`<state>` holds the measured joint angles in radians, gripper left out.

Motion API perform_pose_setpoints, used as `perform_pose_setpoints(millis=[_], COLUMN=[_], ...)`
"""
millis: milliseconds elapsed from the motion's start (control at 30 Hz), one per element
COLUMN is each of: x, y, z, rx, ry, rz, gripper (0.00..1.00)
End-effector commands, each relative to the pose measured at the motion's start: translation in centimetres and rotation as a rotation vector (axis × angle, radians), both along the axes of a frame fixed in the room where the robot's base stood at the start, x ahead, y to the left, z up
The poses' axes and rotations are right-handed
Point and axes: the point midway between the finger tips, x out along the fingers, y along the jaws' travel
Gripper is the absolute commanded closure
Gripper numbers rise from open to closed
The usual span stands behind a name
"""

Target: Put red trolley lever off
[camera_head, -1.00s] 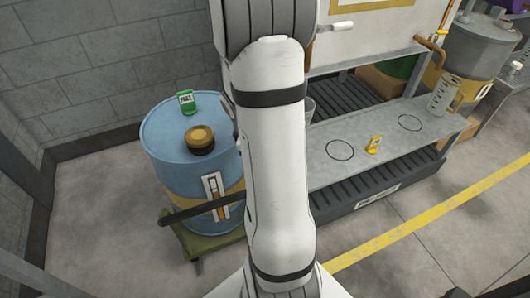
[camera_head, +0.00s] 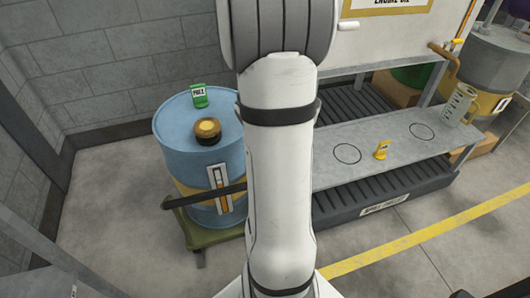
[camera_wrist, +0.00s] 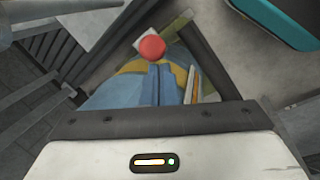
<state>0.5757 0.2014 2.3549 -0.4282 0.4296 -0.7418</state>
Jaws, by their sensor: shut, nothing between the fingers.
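A round red knob (camera_wrist: 152,48) shows in the wrist view in front of a pale plate, and looks like the end of the red trolley lever. The rest of the lever cannot be made out. My gripper (camera_wrist: 160,67) is shut and empty, its two fingers side by side just below the knob in the picture. I cannot tell whether they touch it. In the head view the green trolley (camera_head: 218,234) carries a blue drum (camera_head: 172,140). My arm crosses the middle of that view, and neither the lever nor my gripper shows there.
A black bar (camera_head: 190,198) runs across the drum's lower front. A green tag (camera_head: 199,96) and a brown cap (camera_head: 208,129) sit on the drum. A grey bench (camera_head: 315,172) with a yellow item (camera_head: 382,150) stands to the right. Floor is clear left of the trolley.

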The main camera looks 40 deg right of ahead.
Motion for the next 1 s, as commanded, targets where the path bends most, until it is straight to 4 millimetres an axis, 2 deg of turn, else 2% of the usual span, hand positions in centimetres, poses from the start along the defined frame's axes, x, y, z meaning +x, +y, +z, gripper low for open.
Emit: perform_pose_setpoints(millis=[300,433,800,1000], x=[-0.2,-0.2,-1.2,-1.7], y=[0.1,0.3,2.1,3.0], z=[0.0,0.8,6.4,8.5], rx=[0.001,0.001,-0.001,-0.001], ry=[0.003,0.003,0.001,0.0], rz=[-0.001,0.0,0.001,0.001], gripper=[1.0,1.0,1.0,1.0])
